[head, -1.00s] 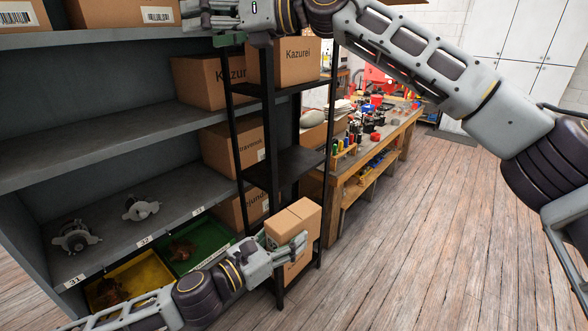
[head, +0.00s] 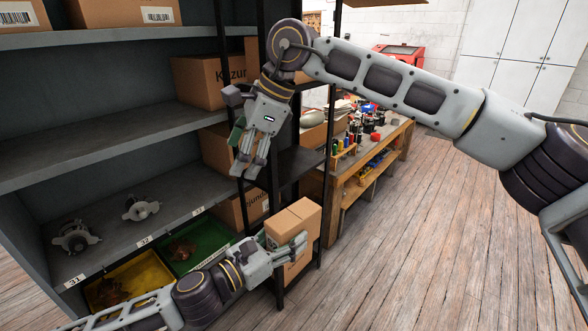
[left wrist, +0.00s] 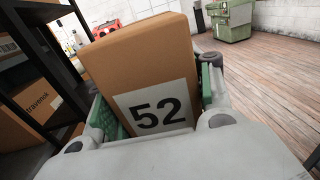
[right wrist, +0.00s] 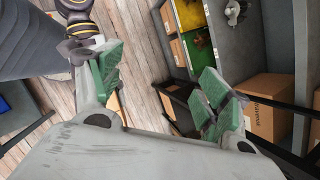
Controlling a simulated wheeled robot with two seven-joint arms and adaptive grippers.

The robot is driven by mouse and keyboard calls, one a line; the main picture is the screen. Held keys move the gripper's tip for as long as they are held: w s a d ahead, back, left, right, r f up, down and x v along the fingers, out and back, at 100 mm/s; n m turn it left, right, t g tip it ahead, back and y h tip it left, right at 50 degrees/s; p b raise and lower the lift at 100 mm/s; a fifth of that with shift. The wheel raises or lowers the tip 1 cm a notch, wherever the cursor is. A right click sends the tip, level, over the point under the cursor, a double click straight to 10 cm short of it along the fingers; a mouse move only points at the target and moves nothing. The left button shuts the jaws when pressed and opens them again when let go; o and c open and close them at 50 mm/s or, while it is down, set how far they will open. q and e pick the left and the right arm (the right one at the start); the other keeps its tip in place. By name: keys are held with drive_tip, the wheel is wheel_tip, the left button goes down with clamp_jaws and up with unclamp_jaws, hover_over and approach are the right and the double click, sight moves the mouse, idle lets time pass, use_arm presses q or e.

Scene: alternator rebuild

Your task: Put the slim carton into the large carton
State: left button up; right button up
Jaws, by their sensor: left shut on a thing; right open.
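A tall, fairly narrow brown carton (head: 292,228) stands out in front of the rack's lower end. It also fills the middle of the left wrist view, with a white label reading 52 (left wrist: 158,112). My left gripper (head: 290,247) is shut on this carton, with a finger on each side. I cannot tell whether it is the slim or the large carton. My right gripper (head: 250,168) is open and empty, above and left of the held carton, pointing down in front of the black rack. Its spread green pads show in the right wrist view (right wrist: 160,80).
Brown cartons stand on the grey shelves, one marked Kazurei (head: 205,80), others lower down. Yellow (head: 130,280) and green (head: 205,240) trays hold parts. A black rack upright (head: 330,150) is near both grippers. A wooden workbench (head: 375,150) is behind; the floor at right is clear.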

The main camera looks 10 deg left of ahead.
sight(294, 214)
drive_tip(key=d+f+n+h, duration=0.2)
drive_tip(key=d+n+h, duration=0.3)
drive_tip(key=d, duration=0.5)
drive_tip(key=shift+s+d+f+h, duration=0.2)
drive_tip(key=shift+s+f+h, duration=0.1)
drive_tip(key=shift+f+h, duration=0.1)
drive_tip(key=shift+f, duration=0.15)
drive_tip(key=shift+f, duration=5.9)
drive_tip(key=c, duration=1.2)
use_arm(q)
drive_tip(key=o, duration=1.4)
drive_tip(key=shift+c, duration=0.2)
use_arm(e)
drive_tip(key=shift+r, duration=0.1)
drive_tip(key=shift+c, duration=0.8)
